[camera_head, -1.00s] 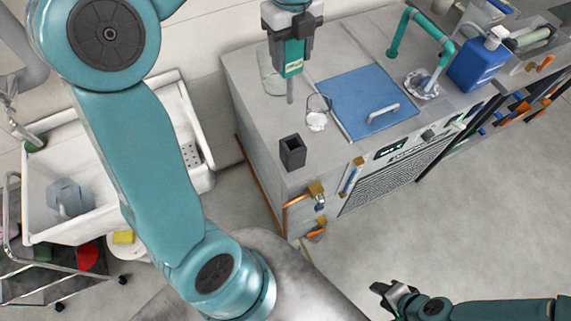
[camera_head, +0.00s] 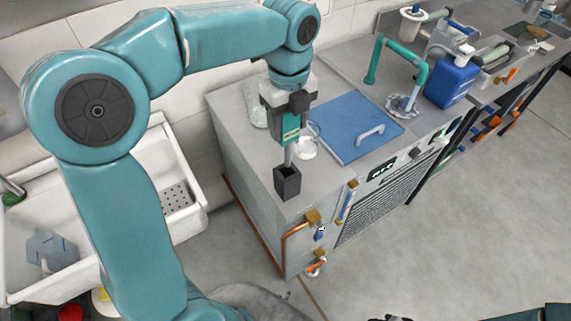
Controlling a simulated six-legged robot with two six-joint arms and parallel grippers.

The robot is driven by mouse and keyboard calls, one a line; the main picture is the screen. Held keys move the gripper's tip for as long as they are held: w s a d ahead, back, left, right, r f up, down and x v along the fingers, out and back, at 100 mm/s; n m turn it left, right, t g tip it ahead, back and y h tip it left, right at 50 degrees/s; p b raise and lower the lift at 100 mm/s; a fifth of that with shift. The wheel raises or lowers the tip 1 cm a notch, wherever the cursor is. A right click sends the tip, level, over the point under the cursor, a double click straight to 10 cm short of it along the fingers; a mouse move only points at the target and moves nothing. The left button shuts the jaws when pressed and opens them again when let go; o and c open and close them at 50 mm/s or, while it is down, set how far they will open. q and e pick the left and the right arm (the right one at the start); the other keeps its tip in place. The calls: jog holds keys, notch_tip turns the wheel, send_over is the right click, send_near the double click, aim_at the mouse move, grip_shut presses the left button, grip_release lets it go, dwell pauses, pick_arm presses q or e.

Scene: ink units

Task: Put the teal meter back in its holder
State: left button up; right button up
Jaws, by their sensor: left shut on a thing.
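The teal meter (camera_head: 290,127) hangs upright in my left gripper (camera_head: 289,103), which is shut on its upper body. Its thin grey probe points down. The holder, a small dark square cup (camera_head: 287,184), stands on the grey counter near its front left corner. The probe's lower end is at the holder's open top; I cannot tell whether the tip is inside. The gripper's dark fingers hide part of the meter. Only a dark sliver of my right gripper (camera_head: 390,318) shows at the bottom edge, and its jaws cannot be made out.
Glass beakers (camera_head: 306,146) stand close behind and beside the meter. A blue lid (camera_head: 350,120) with a handle lies to the right. A teal tap pipe (camera_head: 400,62) and a blue bottle (camera_head: 452,80) stand farther right. A white sink (camera_head: 190,160) is left of the counter.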

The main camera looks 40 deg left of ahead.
aim_at(288, 159)
pick_arm(q)
notch_tip(288, 159, down, 12)
jog(key=shift+a+r, duration=0.1)
jog(key=shift+s, duration=0.1)
jog(key=o, duration=1.1)
jog(key=shift+r, duration=0.25)
notch_tip(288, 159, up, 12)
jog(key=shift+f, duration=0.15)
